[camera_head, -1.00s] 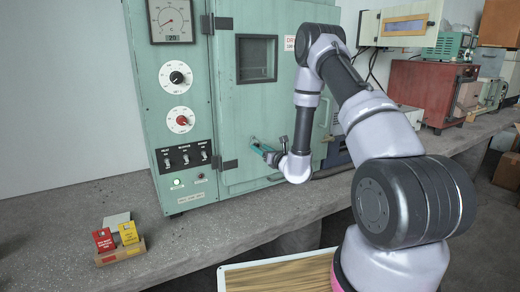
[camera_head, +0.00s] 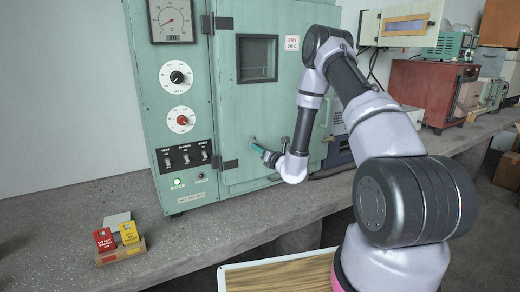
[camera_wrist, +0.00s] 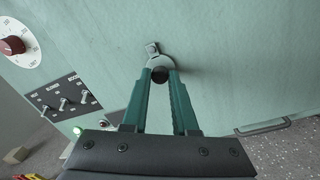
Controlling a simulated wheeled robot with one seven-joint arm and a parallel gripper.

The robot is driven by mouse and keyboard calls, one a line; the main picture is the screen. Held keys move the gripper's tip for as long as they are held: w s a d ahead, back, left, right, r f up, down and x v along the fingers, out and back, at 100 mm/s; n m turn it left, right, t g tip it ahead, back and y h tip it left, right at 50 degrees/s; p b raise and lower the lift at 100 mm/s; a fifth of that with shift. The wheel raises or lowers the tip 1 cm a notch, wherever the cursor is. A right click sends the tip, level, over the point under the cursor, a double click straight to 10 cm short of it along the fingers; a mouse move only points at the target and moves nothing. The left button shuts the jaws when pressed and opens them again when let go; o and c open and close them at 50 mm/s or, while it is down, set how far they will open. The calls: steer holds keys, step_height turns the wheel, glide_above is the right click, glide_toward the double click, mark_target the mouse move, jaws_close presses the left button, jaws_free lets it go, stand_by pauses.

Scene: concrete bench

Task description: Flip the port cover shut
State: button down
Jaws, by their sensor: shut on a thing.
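The port cover (camera_wrist: 163,61) is a small pale metal plate on the green oven door, hanging from a pivot tab with a screw (camera_wrist: 152,47). It has a dark round knob (camera_wrist: 160,75). In the wrist view, my gripper (camera_wrist: 160,80) has its two green fingers closed together on that knob. In the head view my gripper (camera_head: 259,149) reaches the door's lower middle from the right. The cover is very small there and partly hidden by the fingers. I cannot make out the port opening behind the cover.
The green oven door (camera_head: 245,110) has a window above the gripper and hinges on its left. Left of it is a panel with dials and switches (camera_head: 185,154). A small tag holder (camera_head: 120,250) stands on the concrete bench (camera_head: 215,235) at the left front.

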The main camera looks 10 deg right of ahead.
steer(key=c, duration=0.7)
jaws_free()
steer(key=v, duration=1.1)
steer(key=shift+a, duration=0.1)
